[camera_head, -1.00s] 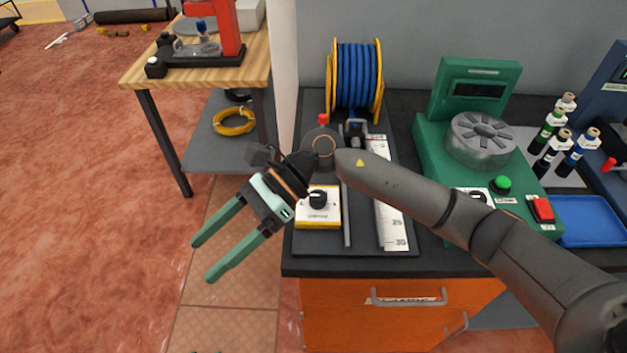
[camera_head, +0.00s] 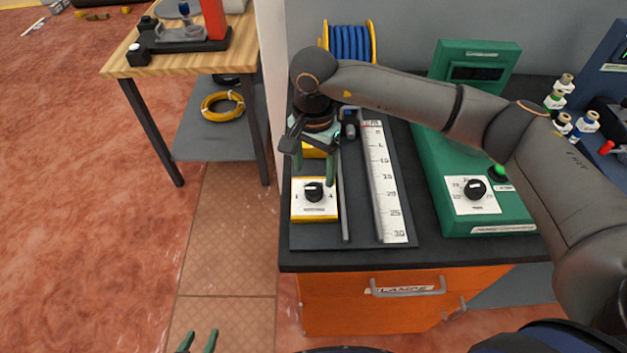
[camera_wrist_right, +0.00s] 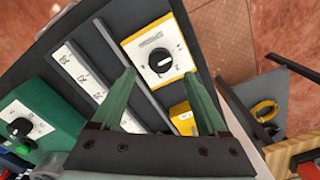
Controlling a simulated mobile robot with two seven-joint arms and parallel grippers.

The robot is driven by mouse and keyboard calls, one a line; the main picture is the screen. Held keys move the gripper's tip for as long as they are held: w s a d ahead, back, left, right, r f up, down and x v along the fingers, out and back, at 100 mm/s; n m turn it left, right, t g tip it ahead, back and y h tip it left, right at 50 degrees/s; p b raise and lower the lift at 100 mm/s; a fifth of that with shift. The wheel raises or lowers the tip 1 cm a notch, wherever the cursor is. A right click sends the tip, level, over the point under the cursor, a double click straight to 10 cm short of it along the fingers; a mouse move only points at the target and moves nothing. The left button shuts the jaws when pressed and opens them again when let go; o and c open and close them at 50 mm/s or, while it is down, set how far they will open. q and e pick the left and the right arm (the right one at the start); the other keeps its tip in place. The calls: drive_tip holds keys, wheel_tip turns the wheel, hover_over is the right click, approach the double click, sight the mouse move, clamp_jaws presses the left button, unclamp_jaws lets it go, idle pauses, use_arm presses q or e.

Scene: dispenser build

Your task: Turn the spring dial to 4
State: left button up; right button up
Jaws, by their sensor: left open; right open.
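The dial box (camera_head: 328,212) is yellow with a white face and a black knob (camera_head: 314,191). It sits at the front left of a dark board on the orange cabinet. A digit that looks like 4 is right of the knob; the knob's exact setting is too small to tell. My right gripper (camera_head: 315,172) points down just behind and above the knob, open and apart from it. In the right wrist view the knob (camera_wrist_right: 160,61) lies beyond and between the open fingers (camera_wrist_right: 160,75). My left gripper (camera_head: 200,338) is open and empty at the bottom edge, over the floor.
A ruler scale (camera_head: 385,180) and a metal rail stand right of the dial box. A second yellow part (camera_head: 314,151) is partly hidden behind my right gripper. The green machine (camera_head: 510,214) with its own dial is further right. A blue cable spool (camera_head: 350,42) stands behind.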

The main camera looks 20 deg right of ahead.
sight(314, 188)
drive_tip(key=shift+f+p, duration=0.3)
drive_tip(key=shift+f, duration=2.5)
clamp_jaws()
